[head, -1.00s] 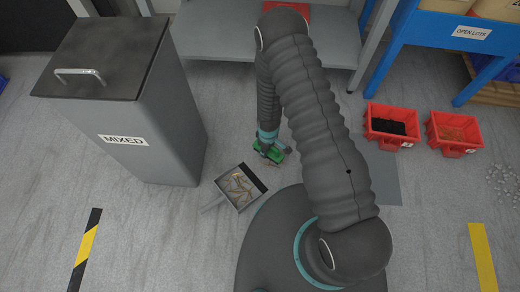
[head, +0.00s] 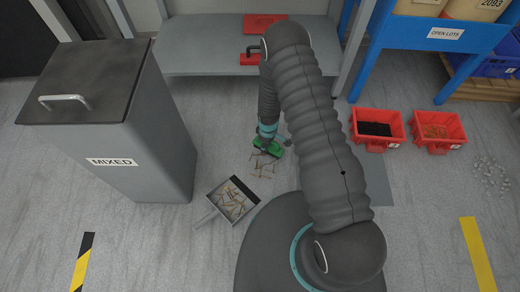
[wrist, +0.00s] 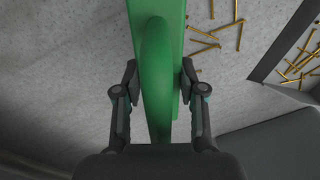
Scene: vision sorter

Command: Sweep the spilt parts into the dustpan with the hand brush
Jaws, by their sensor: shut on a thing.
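My gripper (wrist: 160,88) is shut on the green handle of the hand brush (wrist: 158,40), which runs up the middle of the wrist view. In the head view the brush (head: 268,146) is just above the floor or on it; I cannot tell which. Loose brass screws (head: 263,168) lie on the floor beside the brush, and they also show in the wrist view (wrist: 222,34). The grey dustpan (head: 212,210) lies on the floor left of my base, with several screws (head: 230,198) in it. The brush's bristles are hidden.
A grey bin marked MIXED (head: 150,165) stands at the left. Two red crates, one with black parts (head: 394,143) and one with brown parts (head: 452,145), stand at the right. Clear pieces (head: 490,172) lie on the floor at the far right. A grey shelf (head: 215,68) is behind.

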